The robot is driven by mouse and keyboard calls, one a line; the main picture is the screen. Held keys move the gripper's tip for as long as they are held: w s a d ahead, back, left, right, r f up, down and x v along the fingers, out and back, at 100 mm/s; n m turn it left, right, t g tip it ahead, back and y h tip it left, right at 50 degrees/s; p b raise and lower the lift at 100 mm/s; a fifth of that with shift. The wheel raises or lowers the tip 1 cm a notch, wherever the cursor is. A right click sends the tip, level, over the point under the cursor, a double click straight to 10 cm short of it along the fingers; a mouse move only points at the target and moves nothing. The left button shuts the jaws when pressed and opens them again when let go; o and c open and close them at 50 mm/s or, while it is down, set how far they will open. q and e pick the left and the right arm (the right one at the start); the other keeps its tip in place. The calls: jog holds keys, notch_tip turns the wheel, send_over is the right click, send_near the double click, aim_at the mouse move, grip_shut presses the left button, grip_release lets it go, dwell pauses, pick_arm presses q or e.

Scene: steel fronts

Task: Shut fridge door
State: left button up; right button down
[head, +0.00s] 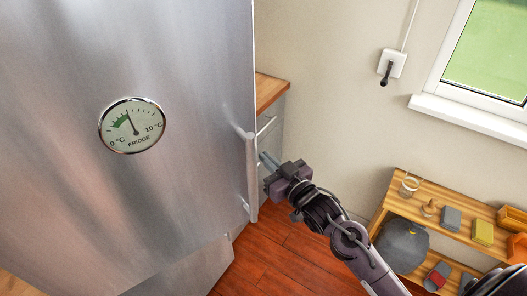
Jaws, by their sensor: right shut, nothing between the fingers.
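The fridge door (170,190) is a large brushed-steel front that fills the left of the head view. It carries a round dial thermometer marked "FRIDGE" (132,126). A pale vertical bar handle (251,175) stands along its right edge. My right gripper (264,161) is shut and empty, just right of the handle, with its fingertips pointing at it. I cannot tell whether they touch it. The door's far side and hinge are out of view, and I cannot tell how far it stands open. My left gripper is not in view.
A cabinet with a wooden top (269,90) stands behind the door's right edge. A wooden shelf (440,218) with small items is at lower right, with a dark grey rounded object (402,245) by it. Red wooden floor (275,262) shows below my right arm.

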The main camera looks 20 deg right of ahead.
jog(key=shift+p+x, duration=0.4)
jog(key=shift+x, duration=0.7)
